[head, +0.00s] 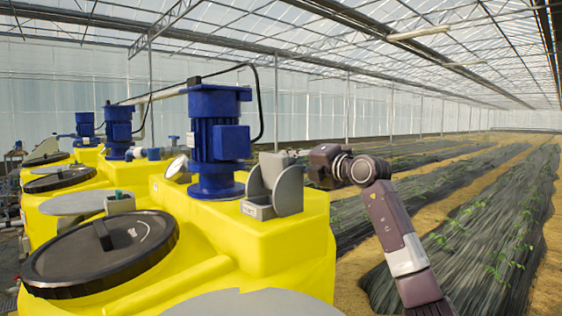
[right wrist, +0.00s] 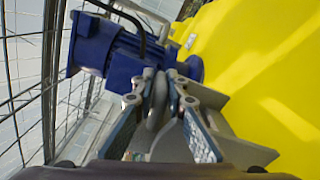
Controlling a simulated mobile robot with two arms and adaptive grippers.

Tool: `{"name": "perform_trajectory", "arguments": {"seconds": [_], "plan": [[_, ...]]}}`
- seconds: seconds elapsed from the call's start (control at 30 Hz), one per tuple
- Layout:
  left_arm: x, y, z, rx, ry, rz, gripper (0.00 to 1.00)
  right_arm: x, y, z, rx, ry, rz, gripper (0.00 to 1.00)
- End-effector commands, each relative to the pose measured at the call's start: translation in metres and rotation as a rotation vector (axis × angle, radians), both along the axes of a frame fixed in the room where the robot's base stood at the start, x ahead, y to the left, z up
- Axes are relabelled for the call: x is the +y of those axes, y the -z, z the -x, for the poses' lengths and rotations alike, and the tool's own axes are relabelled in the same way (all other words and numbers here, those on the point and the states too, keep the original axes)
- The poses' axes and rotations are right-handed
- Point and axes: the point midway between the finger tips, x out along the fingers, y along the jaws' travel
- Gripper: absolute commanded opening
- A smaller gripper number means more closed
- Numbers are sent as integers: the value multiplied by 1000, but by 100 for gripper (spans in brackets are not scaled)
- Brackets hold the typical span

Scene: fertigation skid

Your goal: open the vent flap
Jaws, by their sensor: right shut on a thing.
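The vent (head: 260,209) is a small grey box on top of the nearest yellow tank, beside a blue motor. A rounded grey flap plate (head: 289,190) stands upright on it, with another grey plate behind. My right gripper (head: 311,172) reaches in from the right, close to the plates; its fingertips are largely hidden in the head view. In the right wrist view the right gripper (right wrist: 160,102) is shut on a rounded grey piece (right wrist: 157,100), which looks like part of the flap. Its exact joint to the flap is hidden. My left gripper is out of view.
The blue motor (head: 216,140) stands just left of the vent and also shows close in the right wrist view (right wrist: 108,48). A black round lid (head: 100,254) covers the tank at front left. Crop rows lie to the right, with open space above the tank.

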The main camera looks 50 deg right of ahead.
Motion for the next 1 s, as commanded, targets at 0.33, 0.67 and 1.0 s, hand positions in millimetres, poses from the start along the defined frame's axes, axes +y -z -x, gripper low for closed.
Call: {"name": "perform_trajectory", "arguments": {"seconds": [0.33, 0.67, 1.0], "plan": [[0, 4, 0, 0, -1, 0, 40, -20, 8, 3, -25, 6, -220, 0], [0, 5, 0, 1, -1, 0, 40, -25, 13, 3, -31, 4, -303, 0], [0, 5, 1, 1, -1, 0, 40, -25, 15, 2, -28, 4, -311, 0]]}}
